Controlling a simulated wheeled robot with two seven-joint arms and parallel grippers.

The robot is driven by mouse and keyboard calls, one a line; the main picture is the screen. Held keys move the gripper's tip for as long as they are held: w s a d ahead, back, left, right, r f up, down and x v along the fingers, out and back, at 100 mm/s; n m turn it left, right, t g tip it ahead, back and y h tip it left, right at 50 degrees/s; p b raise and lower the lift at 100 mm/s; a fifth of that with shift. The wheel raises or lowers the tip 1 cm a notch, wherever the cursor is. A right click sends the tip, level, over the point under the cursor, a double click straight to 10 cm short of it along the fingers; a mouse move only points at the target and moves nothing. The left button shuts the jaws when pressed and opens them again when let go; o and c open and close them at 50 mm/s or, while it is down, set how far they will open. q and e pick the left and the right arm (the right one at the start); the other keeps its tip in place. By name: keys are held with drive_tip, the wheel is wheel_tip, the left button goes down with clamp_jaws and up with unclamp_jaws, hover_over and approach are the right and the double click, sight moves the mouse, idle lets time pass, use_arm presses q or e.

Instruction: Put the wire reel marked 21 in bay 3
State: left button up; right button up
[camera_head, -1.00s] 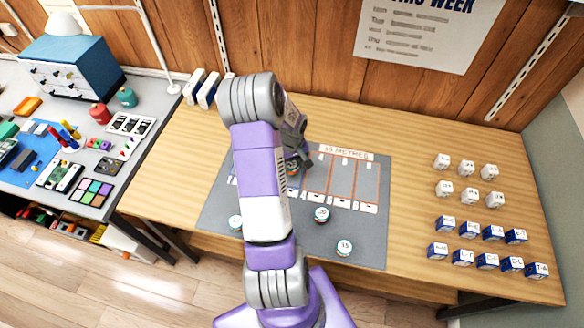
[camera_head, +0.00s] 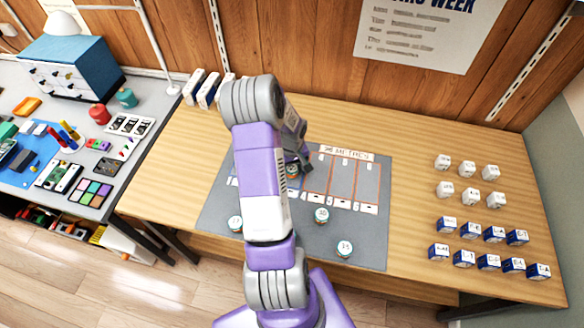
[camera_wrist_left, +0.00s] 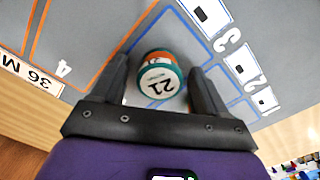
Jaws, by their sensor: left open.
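The wire reel marked 21 (camera_wrist_left: 160,78) has a white top, a teal rim and an orange band. In the left wrist view it is upright between the fingers of my left gripper (camera_wrist_left: 158,72). The gripper is open, with a gap on each side of the reel. The reel is inside the blue-lined bay in line with the card marked 3 (camera_wrist_left: 228,38), seemingly resting on the grey mat (camera_wrist_left: 100,20). In the head view my left gripper (camera_head: 299,165) is over the mat, and my arm hides part of the bays. My right gripper is not in view.
Other reels stand near the mat's front edge: one at the left (camera_head: 235,223), one in the middle (camera_head: 321,215) and one marked 15 (camera_head: 344,248). Orange-lined bays (camera_head: 342,178) to the right are empty. White and blue boxes (camera_head: 467,229) stand in rows on the table's right.

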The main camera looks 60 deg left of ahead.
sight(292, 168)
use_arm(q)
wheel_tip(292, 168, up, 12)
drive_tip(key=p, duration=0.2)
drive_tip(key=shift+r, duration=0.2)
idle(0.5)
